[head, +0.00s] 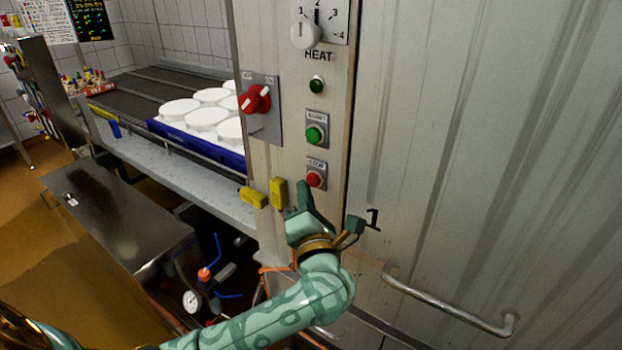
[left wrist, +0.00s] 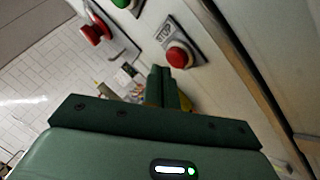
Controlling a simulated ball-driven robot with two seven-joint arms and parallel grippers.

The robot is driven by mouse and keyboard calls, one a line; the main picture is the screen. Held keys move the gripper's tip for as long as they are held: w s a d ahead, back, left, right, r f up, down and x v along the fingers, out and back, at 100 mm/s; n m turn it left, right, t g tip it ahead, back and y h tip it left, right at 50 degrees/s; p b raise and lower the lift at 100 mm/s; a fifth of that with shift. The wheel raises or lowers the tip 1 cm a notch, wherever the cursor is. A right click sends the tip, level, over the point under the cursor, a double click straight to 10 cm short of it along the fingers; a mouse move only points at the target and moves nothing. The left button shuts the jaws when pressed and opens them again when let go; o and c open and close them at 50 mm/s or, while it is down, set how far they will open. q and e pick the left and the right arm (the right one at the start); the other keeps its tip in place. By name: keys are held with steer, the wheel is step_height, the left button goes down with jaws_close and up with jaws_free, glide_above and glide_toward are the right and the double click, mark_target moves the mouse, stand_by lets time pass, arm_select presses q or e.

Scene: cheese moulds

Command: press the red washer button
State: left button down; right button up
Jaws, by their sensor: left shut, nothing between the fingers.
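The red button (head: 314,179) sits on a small plate labelled STOP on the metal panel, below a green button (head: 315,134) on a similar plate. My left gripper (head: 304,190) is shut and empty, with its fingertips just below and left of the red button in the head view. In the left wrist view the red button (left wrist: 178,56) shows just beyond and right of the closed fingertips (left wrist: 160,72). A gap seems to lie between them, but I cannot tell its depth. My right gripper is out of view.
A red rotary switch (head: 254,98) is left of the buttons, and a HEAT dial (head: 306,34) is above. Yellow blocks (head: 278,192) stick out left of the gripper. A blue tray (head: 190,139) holds white moulds on the conveyor. A door handle (head: 450,308) is at lower right.

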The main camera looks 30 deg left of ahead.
arm_select(q)
steer(key=shift+s, duration=0.15)
steer(key=s+p, duration=0.2)
steer(key=s, duration=0.3)
steer(key=shift+a, duration=0.2)
stand_by(0.9)
